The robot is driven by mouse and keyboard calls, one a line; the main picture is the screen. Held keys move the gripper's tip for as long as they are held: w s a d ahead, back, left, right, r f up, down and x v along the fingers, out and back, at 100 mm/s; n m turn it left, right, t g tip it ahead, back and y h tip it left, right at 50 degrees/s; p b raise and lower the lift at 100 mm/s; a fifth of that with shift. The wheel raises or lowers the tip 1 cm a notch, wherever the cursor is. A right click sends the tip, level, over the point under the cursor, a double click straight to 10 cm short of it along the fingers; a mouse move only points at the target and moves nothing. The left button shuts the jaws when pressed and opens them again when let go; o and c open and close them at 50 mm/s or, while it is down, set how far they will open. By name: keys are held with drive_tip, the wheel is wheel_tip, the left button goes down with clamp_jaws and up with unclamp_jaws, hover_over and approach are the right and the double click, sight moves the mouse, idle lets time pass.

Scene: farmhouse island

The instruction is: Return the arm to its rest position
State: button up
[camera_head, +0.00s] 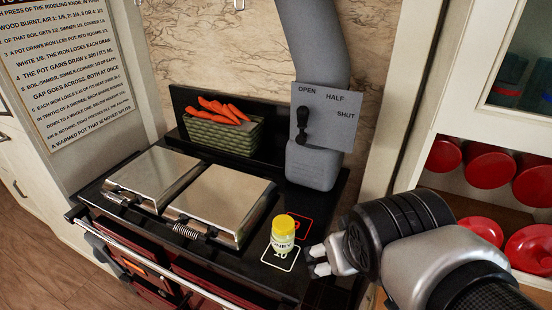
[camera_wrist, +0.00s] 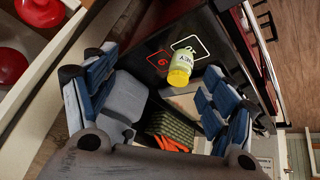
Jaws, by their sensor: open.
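My gripper (camera_head: 314,262) is at the right of the stove top, just right of a small jar (camera_head: 283,238). The jar has a yellow lid and a partly readable label ending in "NEY". It stands upright at a white-outlined square on the black stove top. In the wrist view my gripper (camera_wrist: 158,98) has its blue-padded fingers wide apart with nothing held between them. The jar (camera_wrist: 180,68) shows beyond the fingers there, apart from them. My arm reaches in from the lower right of the head view.
Two metal lids (camera_head: 222,203) cover the stove's left and middle. A green basket (camera_head: 225,130) of carrots stands behind them. A grey flue (camera_head: 314,165) with a lever plate (camera_head: 326,115) rises at the back. Shelves with red dishes (camera_head: 486,168) are close on the right.

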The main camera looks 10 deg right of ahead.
drive_tip(key=s+a+g+y, duration=0.1)
drive_tip(key=s+a, duration=0.3)
drive_tip(key=s, duration=0.2)
drive_tip(key=shift+a+y, duration=0.25)
drive_tip(key=shift+y, duration=0.05)
